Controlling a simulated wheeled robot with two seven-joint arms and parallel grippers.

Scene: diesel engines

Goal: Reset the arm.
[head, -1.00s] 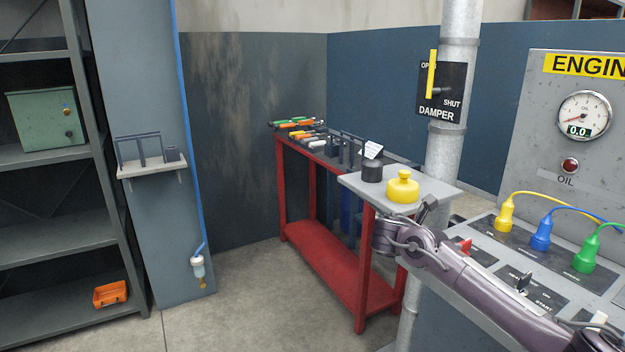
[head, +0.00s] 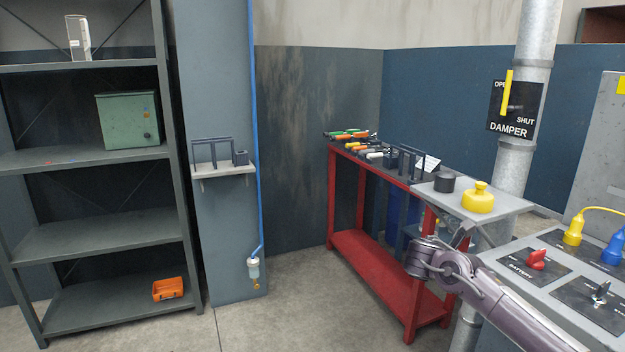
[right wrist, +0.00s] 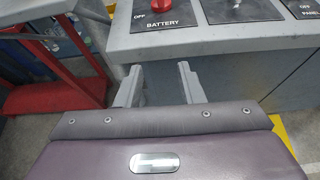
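My right arm comes in from the lower right in the head view, over the front of the grey control panel (head: 530,262). My right gripper (right wrist: 160,88) shows in the right wrist view with its two fingers apart and nothing between them. The fingers point toward the panel's front edge, below the red battery switch (right wrist: 161,5). The same red switch also shows in the head view (head: 537,258). In the head view the right gripper's fingertips are too small to read clearly. My left arm and gripper are in neither view.
A red tool cart (head: 375,270) with tools on top stands behind the arm. A small shelf holds a yellow capped container (head: 478,198) and a black cup (head: 444,183). The damper lever (head: 507,92) is on the pipe. Grey shelving (head: 95,225) stands left; the middle floor is clear.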

